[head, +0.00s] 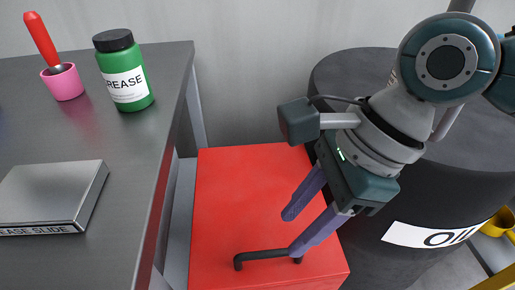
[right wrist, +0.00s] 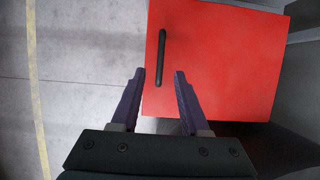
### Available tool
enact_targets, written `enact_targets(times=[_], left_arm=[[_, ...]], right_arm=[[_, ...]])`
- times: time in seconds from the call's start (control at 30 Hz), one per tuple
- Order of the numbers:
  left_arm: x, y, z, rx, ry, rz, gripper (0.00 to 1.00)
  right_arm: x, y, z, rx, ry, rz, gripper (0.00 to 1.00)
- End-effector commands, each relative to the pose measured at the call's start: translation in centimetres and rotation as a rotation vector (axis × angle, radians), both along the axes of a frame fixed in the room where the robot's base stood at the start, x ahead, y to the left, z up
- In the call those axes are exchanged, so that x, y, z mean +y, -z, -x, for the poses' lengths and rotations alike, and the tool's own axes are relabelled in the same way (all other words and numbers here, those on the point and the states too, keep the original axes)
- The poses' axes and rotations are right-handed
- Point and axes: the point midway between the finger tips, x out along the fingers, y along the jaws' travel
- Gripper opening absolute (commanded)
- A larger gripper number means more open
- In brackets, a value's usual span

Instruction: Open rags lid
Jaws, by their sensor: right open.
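The rags lid is a flat red panel (head: 240,195) on a low box between the dark table and the black drum. It has a black bar handle (head: 262,256) near its front edge. The lid lies closed. My right gripper (head: 288,233) is open and empty above the lid, its purple fingers pointing down toward the handle. In the right wrist view the red lid (right wrist: 225,60) shows beyond the fingertips. The handle (right wrist: 162,56) lies ahead of the open right gripper (right wrist: 159,72), apart from both fingers. My left gripper is not in view.
A dark table (head: 150,150) at left holds a green grease jar (head: 127,75), a pink cup (head: 63,83) with a red-handled tool, and a silver box (head: 50,195). A black oil drum (head: 440,205) stands right of the lid. Bare floor (right wrist: 80,60) lies before the box.

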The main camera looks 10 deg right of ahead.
Motion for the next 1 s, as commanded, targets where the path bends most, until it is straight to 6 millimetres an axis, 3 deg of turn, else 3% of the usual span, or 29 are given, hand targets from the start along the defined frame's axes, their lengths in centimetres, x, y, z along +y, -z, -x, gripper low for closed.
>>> enact_targets(times=[0.1,0.3,0.67,1.0], left_arm=[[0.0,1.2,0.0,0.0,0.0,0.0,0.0],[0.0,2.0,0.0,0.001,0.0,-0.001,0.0],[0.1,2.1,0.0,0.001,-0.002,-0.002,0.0],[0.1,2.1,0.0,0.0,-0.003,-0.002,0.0]], right_arm=[[1.0,2.6,0.0,0.0,-0.002,0.0,0.45],[1.9,4.7,0.0,-0.002,-0.001,0.001,0.45],[2.1,5.1,0.0,-0.003,-0.003,0.0,0.45],[2.1,5.1,0.0,-0.002,-0.002,0.0,0.07]])
